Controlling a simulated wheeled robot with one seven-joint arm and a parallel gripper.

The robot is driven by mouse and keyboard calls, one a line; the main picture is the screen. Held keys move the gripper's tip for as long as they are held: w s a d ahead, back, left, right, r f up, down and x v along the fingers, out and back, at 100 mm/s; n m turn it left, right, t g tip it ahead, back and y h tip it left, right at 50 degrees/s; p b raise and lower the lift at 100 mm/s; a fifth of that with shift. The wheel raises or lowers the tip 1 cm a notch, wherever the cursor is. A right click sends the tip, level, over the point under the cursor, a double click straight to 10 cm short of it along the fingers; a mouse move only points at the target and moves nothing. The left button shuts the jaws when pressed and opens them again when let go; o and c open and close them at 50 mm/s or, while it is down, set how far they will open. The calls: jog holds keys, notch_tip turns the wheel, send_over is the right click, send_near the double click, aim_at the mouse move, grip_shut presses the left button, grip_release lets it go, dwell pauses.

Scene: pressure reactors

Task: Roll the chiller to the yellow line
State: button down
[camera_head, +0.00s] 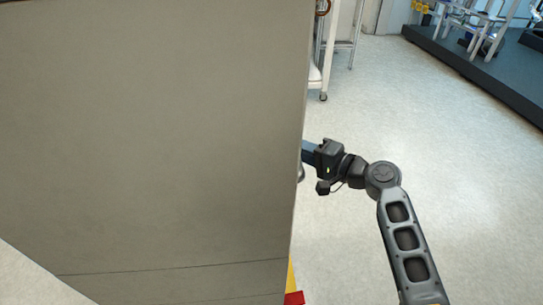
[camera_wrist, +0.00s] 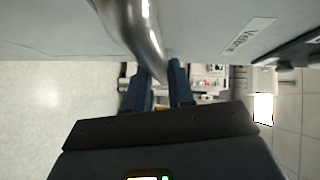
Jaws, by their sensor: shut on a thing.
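The chiller (camera_head: 150,150) is a tall grey-beige box that fills the left and middle of the head view. My gripper (camera_head: 308,151) is at its right edge, with the fingertips partly hidden behind that edge. In the wrist view my gripper (camera_wrist: 158,82) has its two dark fingers on either side of a curved shiny metal handle (camera_wrist: 135,28) on the chiller's pale face, shut on it. A small yellow patch (camera_head: 291,276) shows on the floor at the chiller's lower right edge. I cannot tell if it is the yellow line; most is hidden.
A red patch (camera_head: 294,298) lies by the yellow one. A white wheeled cart (camera_head: 323,75) stands behind the chiller. A dark raised platform (camera_head: 480,70) with lab frames on it is at the back right. The pale floor (camera_head: 450,160) between is clear.

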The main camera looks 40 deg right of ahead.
jog(key=shift+s+d+f, duration=0.25)
jog(key=shift+s+d, duration=0.35)
jog(key=shift+d, duration=0.2)
jog(key=shift+s+d+f, duration=0.2)
jog(key=shift+s+d, duration=0.4)
jog(key=shift+d, duration=0.25)
jog(key=c, duration=1.3)
grip_release()
jog(key=o, duration=0.3)
jog(key=shift+d+r, duration=0.1)
jog(key=shift+r, duration=0.05)
jog(key=shift+s+d+r, duration=0.2)
jog(key=shift+s, duration=1.1)
jog(key=shift+s+d+r, duration=0.15)
jog(key=shift+s, duration=1.1)
jog(key=shift+s+d+r, duration=0.2)
jog(key=shift+s, duration=1.1)
